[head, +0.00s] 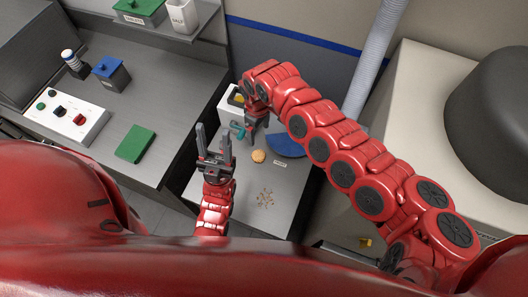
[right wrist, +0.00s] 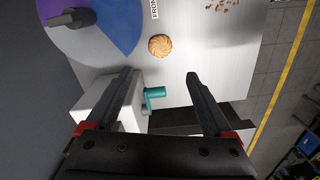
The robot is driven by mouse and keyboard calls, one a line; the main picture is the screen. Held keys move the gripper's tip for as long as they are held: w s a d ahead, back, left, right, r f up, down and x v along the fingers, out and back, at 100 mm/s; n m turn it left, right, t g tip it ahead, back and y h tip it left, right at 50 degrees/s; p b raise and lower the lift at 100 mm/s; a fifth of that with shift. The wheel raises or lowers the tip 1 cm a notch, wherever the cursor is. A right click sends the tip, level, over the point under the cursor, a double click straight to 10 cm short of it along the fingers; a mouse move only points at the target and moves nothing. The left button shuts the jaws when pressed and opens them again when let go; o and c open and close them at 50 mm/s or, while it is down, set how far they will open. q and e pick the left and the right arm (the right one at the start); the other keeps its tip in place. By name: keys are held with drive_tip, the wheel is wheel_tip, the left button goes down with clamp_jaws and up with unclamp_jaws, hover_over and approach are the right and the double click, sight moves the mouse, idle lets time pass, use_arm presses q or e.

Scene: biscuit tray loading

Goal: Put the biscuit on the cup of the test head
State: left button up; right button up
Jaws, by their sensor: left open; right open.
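The round golden biscuit (head: 259,156) lies flat on the grey worktop (head: 235,185); it also shows in the right wrist view (right wrist: 160,45), beyond my fingertips. A white box (head: 226,106) with a teal part (head: 238,131) sticking out stands behind it; it may be the test head, but I cannot make out the cup for sure. In the right wrist view the teal part (right wrist: 155,92) shows between my fingers. My right gripper (head: 252,130) is open and empty, close to the box. My left gripper (head: 214,138) is open, empty, pointing up, left of the biscuit.
A blue and grey disc (head: 287,144) with a knob (right wrist: 72,18) lies beside the biscuit. Crumbs (head: 265,198) lie nearer me. The left counter holds a green block (head: 135,144), a switch panel (head: 68,116) and a blue-lidded box (head: 111,74). A grey pipe (head: 375,60) stands behind.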

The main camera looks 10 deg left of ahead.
wheel_tip(320, 180, down, 11)
drive_tip(key=b, duration=0.6)
drive_tip(key=shift+w+a, duration=0.1)
drive_tip(key=f+b, duration=0.5)
drive_tip(key=shift+a+f+b, duration=0.1)
drive_tip(key=shift+a+b, duration=0.1)
drive_tip(key=shift+b, duration=0.1)
drive_tip(key=shift+c, duration=0.2)
drive_tip(key=c, duration=0.6)
drive_tip(key=shift+o, duration=0.2)
drive_tip(key=shift+r+p, duration=0.3)
